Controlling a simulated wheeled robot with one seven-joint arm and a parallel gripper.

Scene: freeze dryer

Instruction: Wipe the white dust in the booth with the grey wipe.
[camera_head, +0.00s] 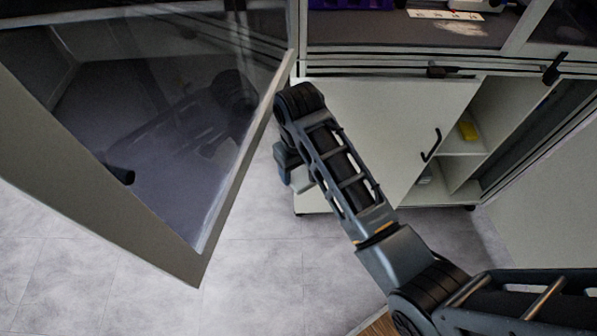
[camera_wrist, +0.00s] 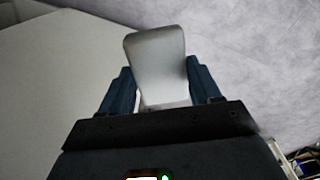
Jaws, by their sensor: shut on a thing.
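My gripper (camera_wrist: 160,78) is shut on the grey wipe (camera_wrist: 156,52), a pale grey rounded slab between the two dark blue fingers in the wrist view. The white dust (camera_head: 462,28) is a pale smear on the dark booth floor (camera_head: 385,30) at the top of the head view. My gripper is outside the booth, lower than its floor and apart from the dust.
A framed glass door (camera_head: 245,165) stands open at the left. A white strip with small marks (camera_head: 445,15) lies beside the dust, and a purple object (camera_head: 350,3) is at the back. Floor is clear.

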